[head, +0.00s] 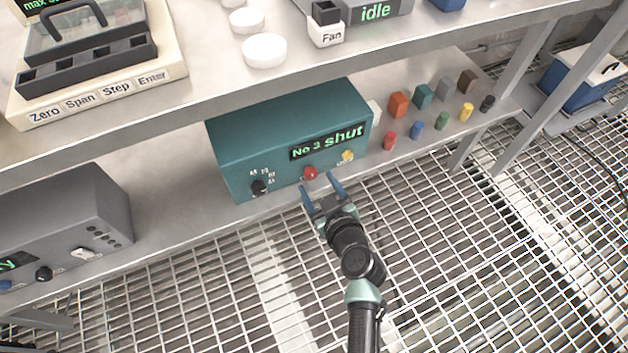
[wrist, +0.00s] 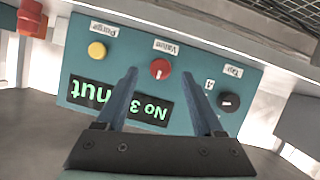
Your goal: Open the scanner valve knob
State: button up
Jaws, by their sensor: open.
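The scanner is a teal box (head: 240,130) on the lower shelf, and its display (head: 328,143) reads "No 3 shut". The red valve knob (head: 310,173) is on its front face, between a black tap knob (head: 259,187) and a yellow purge button (head: 347,156). In the wrist view the red knob (wrist: 160,69), labelled Valve, lies between and beyond the fingertips. My gripper (head: 319,184) is open and empty, just in front of the red knob. It also shows in the wrist view (wrist: 158,76), its two blue fingers apart. I cannot tell whether either finger touches the panel.
Several coloured blocks and cylinders (head: 441,120) stand right of the scanner. A grey device (head: 70,225) sits to its left on the same shelf. The upper shelf (head: 200,105) overhangs from above. Open grating floor (head: 450,240) lies in front.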

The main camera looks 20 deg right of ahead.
aim_at(310, 174)
jog(key=shift+x, duration=1.45)
grip_shut()
